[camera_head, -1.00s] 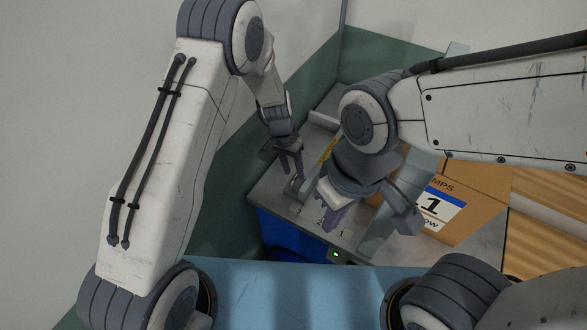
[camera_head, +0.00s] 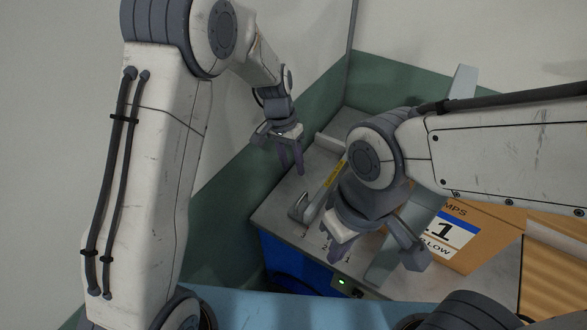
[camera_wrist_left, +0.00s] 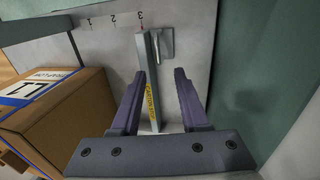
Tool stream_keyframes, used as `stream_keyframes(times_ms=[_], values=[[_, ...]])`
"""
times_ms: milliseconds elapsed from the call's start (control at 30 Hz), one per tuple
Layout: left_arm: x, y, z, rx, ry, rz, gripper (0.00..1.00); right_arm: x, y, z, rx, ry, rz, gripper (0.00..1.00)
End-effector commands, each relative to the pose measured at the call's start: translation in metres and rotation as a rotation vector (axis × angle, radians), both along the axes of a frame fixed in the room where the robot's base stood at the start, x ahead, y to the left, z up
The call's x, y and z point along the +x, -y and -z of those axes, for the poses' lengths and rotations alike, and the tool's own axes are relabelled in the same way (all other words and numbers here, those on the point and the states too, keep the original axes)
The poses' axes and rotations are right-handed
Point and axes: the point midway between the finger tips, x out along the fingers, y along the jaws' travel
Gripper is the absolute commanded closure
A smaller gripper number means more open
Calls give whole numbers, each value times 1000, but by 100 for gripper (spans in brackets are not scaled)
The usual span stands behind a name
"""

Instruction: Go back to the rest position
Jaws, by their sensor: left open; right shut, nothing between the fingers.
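My left gripper (camera_head: 291,160) is open and empty, above the back left of a grey metal bench (camera_head: 285,222). In the left wrist view its two purple fingers (camera_wrist_left: 160,78) are spread, with a grey lever (camera_wrist_left: 146,82) showing between and beyond them. The lever (camera_head: 318,198) carries a yellow label and stands apart from the fingers in the head view. My right gripper (camera_head: 335,245) is shut over the front of the bench, with nothing seen in it; its wrist partly hides it.
A cardboard box (camera_head: 478,240) with a blue and white label stands on the right of the bench; it also shows in the left wrist view (camera_wrist_left: 60,118). Green panels (camera_head: 400,85) border the back and left. A green light (camera_head: 341,281) glows on the bench front.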

Motion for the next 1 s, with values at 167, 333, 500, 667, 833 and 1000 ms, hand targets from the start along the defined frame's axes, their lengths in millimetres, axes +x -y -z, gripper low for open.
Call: stream_keyframes(times_ms=[167,333,500,667,833,1000], values=[[0,0,0,0,0,0,55,0,0,0,0,0,0,100],[0,0,0,0,0,0,55,0,0,0,0,0,0,100],[-19,11,-18,7,10,18,55,0,0,2,0,0,0,100],[-82,31,-59,29,32,61,55,0,0,6,0,0,0,100],[-168,34,-90,53,61,107,55,0,0,11,0,0,0,100],[-237,19,-98,68,88,139,55,0,0,14,0,0,-1,100]])
